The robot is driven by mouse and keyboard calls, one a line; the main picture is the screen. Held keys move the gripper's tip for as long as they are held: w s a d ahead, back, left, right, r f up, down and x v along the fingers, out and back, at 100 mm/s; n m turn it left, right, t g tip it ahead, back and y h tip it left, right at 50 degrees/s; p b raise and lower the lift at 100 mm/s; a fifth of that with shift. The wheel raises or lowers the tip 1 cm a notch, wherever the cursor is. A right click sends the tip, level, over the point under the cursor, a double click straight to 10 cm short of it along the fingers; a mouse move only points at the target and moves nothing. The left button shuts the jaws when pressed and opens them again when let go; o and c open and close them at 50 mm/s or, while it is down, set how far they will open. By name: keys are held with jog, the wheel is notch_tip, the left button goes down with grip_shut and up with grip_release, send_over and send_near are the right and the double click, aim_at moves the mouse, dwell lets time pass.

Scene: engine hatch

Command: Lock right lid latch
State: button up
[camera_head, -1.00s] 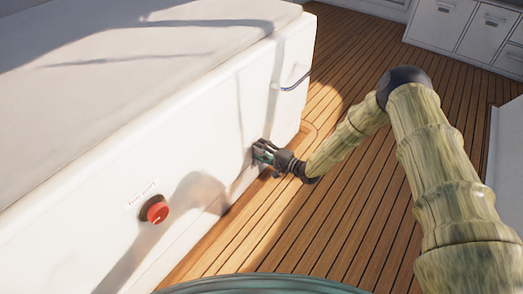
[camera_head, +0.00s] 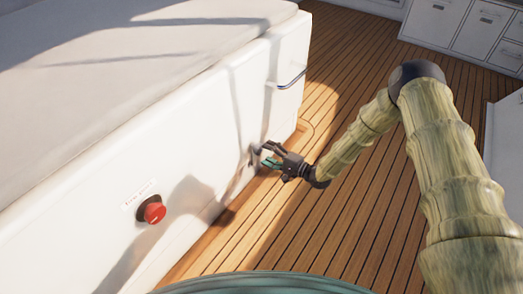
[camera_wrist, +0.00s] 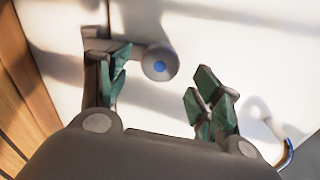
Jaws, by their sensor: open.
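The latch (camera_wrist: 159,63) is a grey round knob with a blue centre on the white wall, with a grey arm reaching left to a small bracket. In the head view the latch (camera_head: 253,157) is a small dark shape low on the wall, partly behind a finger. My gripper (camera_head: 264,154) is open and empty, a short way out from the wall. In the wrist view my gripper (camera_wrist: 160,88) has its green-padded fingers apart, with the knob between and beyond them. I cannot tell whether the latch is locked.
A blue-grey bar handle (camera_head: 290,82) sits on the wall's far part and also shows in the wrist view (camera_wrist: 288,155). A red knob (camera_head: 152,212) is nearer on the same wall. The wooden deck (camera_head: 330,90) beside the wall is clear. White cabinets (camera_head: 470,30) stand at the back.

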jog(key=v, duration=0.6)
jog(key=shift+s+d, duration=0.2)
jog(key=s+d+f+n+g+h, duration=0.15)
jog(key=s+f+h, duration=0.3)
jog(key=s, duration=0.55)
jog(key=s+d+f+n+g+h, duration=0.1)
jog(key=s+f+n+g+h, duration=0.2)
jog(key=s+f, duration=0.5)
jog(key=s+d+r+n+g+h, duration=0.15)
jog(key=s+d, duration=0.25)
jog(key=s, duration=0.5)
jog(key=s+d+r+n+g+h, duration=0.1)
jog(key=s+d+r+g+h, duration=0.15)
jog(key=s, duration=0.65)
jog(key=s+d+r+n+g+h, duration=0.2)
jog(key=s+d+h, duration=0.15)
jog(key=s, duration=0.55)
notch_tip(320, 180, up, 37)
jog(key=y+p, duration=0.1)
jog(key=p, duration=3.7)
jog(key=shift+d+r+p, duration=0.2)
jog(key=shift+d+p, duration=0.1)
jog(key=shift+d, duration=0.05)
jog(key=shift+w, duration=0.1)
